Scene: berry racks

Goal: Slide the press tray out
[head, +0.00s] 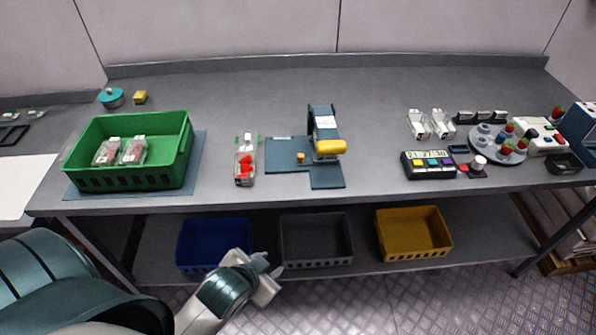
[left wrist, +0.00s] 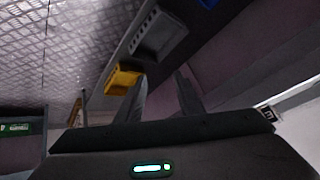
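The press (head: 322,125) stands on the table near its middle, dark blue with a yellow handle (head: 330,147). I cannot tell which part of this is the tray. My left gripper (head: 270,265) is in front of the table, below the tabletop's front edge, and well apart from the press. In the left wrist view its two fingers (left wrist: 162,97) stand apart with nothing between them. My right gripper is not in view.
A green crate (head: 125,178) and a clear punnet of strawberries (head: 244,168) stand left of the press. A keypad box (head: 428,164) and a round grey tray (head: 484,143) are to the right. Blue, grey (head: 316,258) and yellow (head: 413,252) crates sit on the lower shelf.

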